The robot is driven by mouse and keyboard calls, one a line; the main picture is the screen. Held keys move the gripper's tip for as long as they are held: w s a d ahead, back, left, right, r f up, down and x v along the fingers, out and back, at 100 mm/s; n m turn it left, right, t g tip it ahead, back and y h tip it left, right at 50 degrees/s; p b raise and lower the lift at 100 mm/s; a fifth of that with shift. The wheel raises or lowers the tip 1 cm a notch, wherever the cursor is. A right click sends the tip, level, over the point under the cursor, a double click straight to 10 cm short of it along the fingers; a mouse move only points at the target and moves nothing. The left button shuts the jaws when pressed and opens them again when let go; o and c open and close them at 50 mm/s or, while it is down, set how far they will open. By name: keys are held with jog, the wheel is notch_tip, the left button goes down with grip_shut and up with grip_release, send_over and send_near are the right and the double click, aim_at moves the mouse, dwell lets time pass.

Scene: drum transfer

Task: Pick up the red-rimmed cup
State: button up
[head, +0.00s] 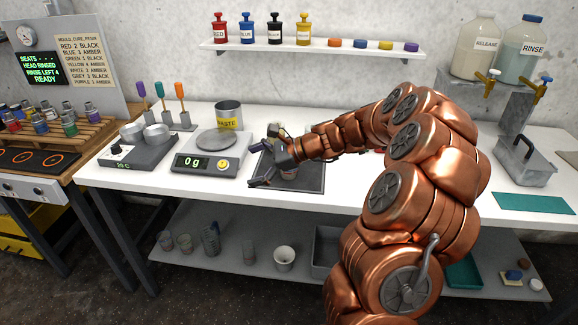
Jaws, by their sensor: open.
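My gripper (265,158) is open over the dark mat (312,186) on the white bench, with its fingers pointing left.
A wall shelf (340,50) holds bottles and coloured lids. A metal box (524,160) and teal mat (535,204) lie right.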

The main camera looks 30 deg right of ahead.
jog(key=w+d+f+m+t+h, duration=0.1)
jog(key=d+f+m+t+h, duration=0.3)
jog(key=d, duration=0.6)
jog(key=w+d+f+m+t, duration=0.15)
jog(key=d+m, duration=0.35)
jog(key=d, duration=0.5)
jog(key=shift+g, duration=0.25)
jog(key=shift+p+x, duration=1.55)
jog(key=shift+x, duration=2.25)
jog(key=shift+f, duration=0.1)
jog(key=c, duration=0.9)
